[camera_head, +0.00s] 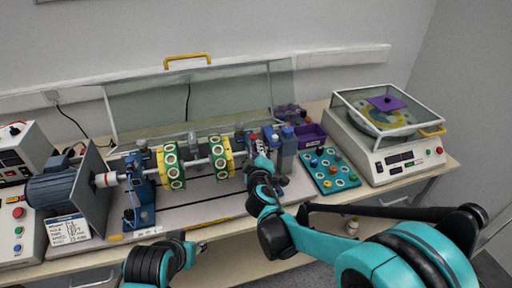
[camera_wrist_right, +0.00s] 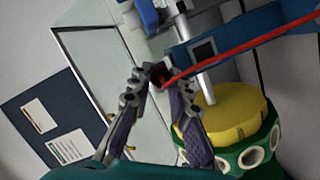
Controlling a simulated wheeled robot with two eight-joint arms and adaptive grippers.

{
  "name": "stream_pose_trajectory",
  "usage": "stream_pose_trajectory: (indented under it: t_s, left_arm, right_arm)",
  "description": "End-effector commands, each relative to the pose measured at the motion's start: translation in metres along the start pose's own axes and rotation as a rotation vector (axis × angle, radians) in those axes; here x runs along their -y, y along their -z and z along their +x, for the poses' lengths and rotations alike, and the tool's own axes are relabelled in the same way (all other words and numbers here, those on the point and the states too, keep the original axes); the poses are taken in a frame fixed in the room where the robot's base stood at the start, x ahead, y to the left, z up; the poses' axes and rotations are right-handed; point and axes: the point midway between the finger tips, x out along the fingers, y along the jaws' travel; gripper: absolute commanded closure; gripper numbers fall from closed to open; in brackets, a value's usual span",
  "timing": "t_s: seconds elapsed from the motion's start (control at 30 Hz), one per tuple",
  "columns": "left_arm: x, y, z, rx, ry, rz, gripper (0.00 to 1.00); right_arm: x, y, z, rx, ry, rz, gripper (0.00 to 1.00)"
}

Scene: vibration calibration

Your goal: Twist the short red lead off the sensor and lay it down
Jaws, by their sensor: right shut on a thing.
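My right gripper (camera_head: 260,155) is at the right end of the shaft rig, beside the blue bearing support (camera_head: 272,138). In the right wrist view its fingertips (camera_wrist_right: 158,78) are shut on the dark end of the red lead (camera_wrist_right: 240,56). The lead runs from the fingertips to the right edge of that view, across a blue part. The sensor cannot be told apart from the dark end at the fingertips. My left gripper (camera_head: 202,246) shows only in small part at the bottom of the head view, and its jaws cannot be made out.
A yellow-and-green disc (camera_wrist_right: 222,125) on the shaft is close beside the right gripper. A teal tray (camera_head: 330,184) with several small parts and a purple bin (camera_head: 310,138) lie to the right. A balance machine (camera_head: 385,135) stands further right. A clear raised guard (camera_head: 225,98) is behind.

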Motion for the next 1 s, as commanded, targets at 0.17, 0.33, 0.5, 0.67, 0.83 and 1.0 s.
stream_pose_trajectory:
  t_s: [0.17,0.33,0.5,0.67,0.83,1.0]
  left_arm:
    - [0.000,-0.003,0.004,0.000,0.000,0.000,0.60]
    - [0.000,-0.005,0.007,0.000,0.000,0.000,0.60]
    - [0.000,-0.007,0.010,0.000,0.000,0.000,0.60]
    - [0.000,-0.009,0.013,0.000,0.000,0.000,0.60]
    - [0.000,-0.011,0.015,0.000,0.000,0.000,0.60]
    - [0.000,-0.011,0.015,0.000,0.000,0.000,0.60]
  right_arm:
    - [0.002,-0.001,0.000,0.000,-0.018,-0.059,1.00]
    - [0.002,-0.001,0.000,0.000,-0.035,-0.115,1.00]
    - [0.002,-0.001,0.000,0.001,-0.052,-0.168,1.00]
    - [0.003,-0.001,0.000,0.001,-0.067,-0.217,1.00]
    - [0.003,-0.001,0.000,0.000,-0.080,-0.260,1.00]
    - [0.002,0.000,0.000,0.000,-0.084,-0.272,1.00]
